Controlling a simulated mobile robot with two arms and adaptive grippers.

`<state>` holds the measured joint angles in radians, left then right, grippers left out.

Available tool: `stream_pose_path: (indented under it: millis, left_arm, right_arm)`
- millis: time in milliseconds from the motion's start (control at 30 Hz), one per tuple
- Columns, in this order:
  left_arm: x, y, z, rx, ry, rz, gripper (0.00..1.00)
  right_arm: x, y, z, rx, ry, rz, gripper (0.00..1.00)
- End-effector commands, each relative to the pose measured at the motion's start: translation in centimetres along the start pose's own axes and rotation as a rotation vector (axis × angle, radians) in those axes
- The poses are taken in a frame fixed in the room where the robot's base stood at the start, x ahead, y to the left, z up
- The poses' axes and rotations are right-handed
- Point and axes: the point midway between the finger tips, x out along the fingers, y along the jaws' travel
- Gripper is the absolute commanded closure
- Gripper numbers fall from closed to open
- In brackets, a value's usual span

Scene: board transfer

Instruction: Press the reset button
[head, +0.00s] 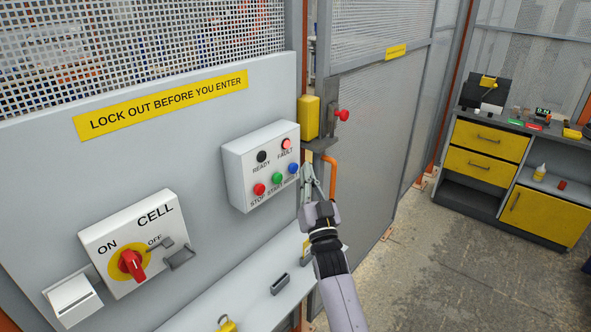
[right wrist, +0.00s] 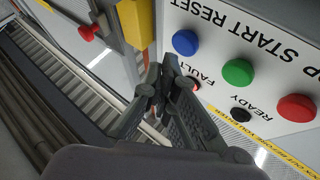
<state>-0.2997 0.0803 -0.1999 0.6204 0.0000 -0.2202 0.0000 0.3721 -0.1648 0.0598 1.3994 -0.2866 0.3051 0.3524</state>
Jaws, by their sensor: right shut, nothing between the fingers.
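The white control box (head: 262,165) is on the grey panel. It has a red STOP button (head: 259,189), a green START button (head: 277,178) and a blue RESET button (head: 293,168) in a row. The FAULT lamp (head: 287,144) is light red and the READY lamp (head: 262,156) is black. My right gripper (head: 307,172) is shut and empty, just right of the blue button. In the right wrist view, the shut fingertips (right wrist: 156,82) show below and left of the blue button (right wrist: 186,42), with no visible contact. My left gripper is not in view.
A yellow gate switch (head: 309,118) with a red knob (head: 343,115) sits above the gripper, over an orange handle (head: 331,176). The CELL switch (head: 131,264) is lower left. A shelf (head: 255,297) runs below. A workbench (head: 490,158) stands far right; the floor between is clear.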

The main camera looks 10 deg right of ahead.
Motion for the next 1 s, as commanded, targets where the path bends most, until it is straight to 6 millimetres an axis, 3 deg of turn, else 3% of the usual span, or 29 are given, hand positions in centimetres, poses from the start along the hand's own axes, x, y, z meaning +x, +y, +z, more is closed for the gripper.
stream_pose_path:
  millis: [1000]
  left_arm:
    - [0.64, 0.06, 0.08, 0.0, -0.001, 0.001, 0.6]
  right_arm:
    - [0.61, -0.46, 0.42, 0.0, 0.0, 0.0, 1.0]
